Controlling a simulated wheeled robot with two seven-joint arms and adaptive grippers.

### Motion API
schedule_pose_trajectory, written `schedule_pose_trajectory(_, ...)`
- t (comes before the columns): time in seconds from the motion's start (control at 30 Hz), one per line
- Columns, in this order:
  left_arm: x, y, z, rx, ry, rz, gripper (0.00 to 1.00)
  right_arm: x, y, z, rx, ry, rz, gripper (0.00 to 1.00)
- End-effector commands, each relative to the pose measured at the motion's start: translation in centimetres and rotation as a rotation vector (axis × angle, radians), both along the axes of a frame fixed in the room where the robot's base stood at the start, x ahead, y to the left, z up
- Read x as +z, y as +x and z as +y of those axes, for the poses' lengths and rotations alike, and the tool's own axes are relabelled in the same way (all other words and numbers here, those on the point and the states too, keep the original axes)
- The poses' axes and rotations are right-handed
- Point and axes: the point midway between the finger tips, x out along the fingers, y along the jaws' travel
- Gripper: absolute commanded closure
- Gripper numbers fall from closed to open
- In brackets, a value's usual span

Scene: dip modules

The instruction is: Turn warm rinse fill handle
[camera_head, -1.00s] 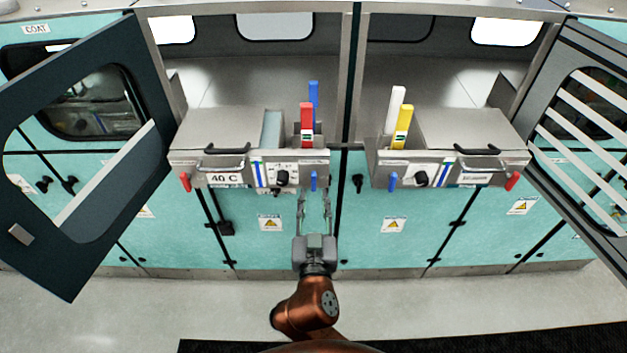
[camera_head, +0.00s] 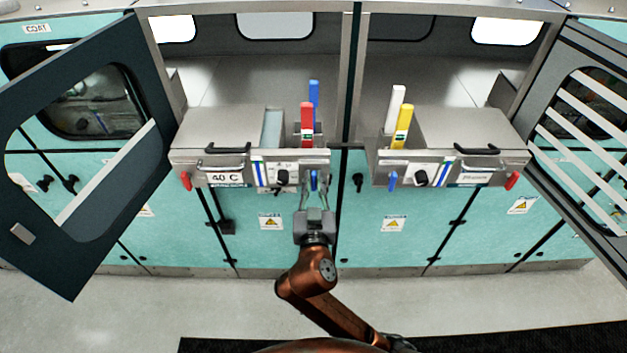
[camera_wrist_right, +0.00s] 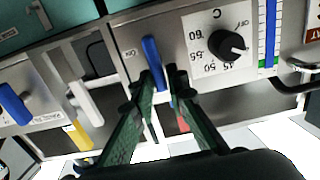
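The blue fill handle (camera_head: 314,180) hangs on the front of the left module (camera_head: 240,158), which is labelled 40 C. My right gripper (camera_head: 314,186) is in front of it, fingers pointing up at the panel. In the right wrist view the blue handle (camera_wrist_right: 153,60) lies between the fingertips of my right gripper (camera_wrist_right: 162,76). The fingers are spread, one on each side of the handle, with some gap; contact cannot be told. A black dial (camera_wrist_right: 228,44) with temperature numbers sits beside the handle. My left gripper is not in view.
The right module (camera_head: 450,145) has its own blue handle (camera_head: 393,180) and a black knob. Red handles (camera_head: 186,181) hang at the modules' outer ends. Open doors (camera_head: 85,160) stand at both sides. The floor in front is clear.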

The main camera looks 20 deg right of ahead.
Motion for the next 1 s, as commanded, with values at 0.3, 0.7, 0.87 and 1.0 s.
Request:
schedule_pose_trajectory(0.3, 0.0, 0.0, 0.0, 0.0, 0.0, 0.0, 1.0, 0.0, 0.0, 0.0, 0.0, 0.0, 0.0, 1.0)
schedule_pose_trajectory(0.7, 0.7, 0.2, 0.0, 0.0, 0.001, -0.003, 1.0, 0.2, 0.0, 0.1, 0.001, -0.047, 0.014, 1.0)
schedule_pose_trajectory(0.87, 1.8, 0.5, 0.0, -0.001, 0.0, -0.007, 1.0, 0.3, 0.0, 0.3, -0.001, -0.134, 0.04, 1.0)
schedule_pose_trajectory(1.0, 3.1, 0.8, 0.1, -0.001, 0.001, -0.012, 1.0, 0.3, 0.1, 0.5, -0.001, -0.242, 0.071, 1.0)
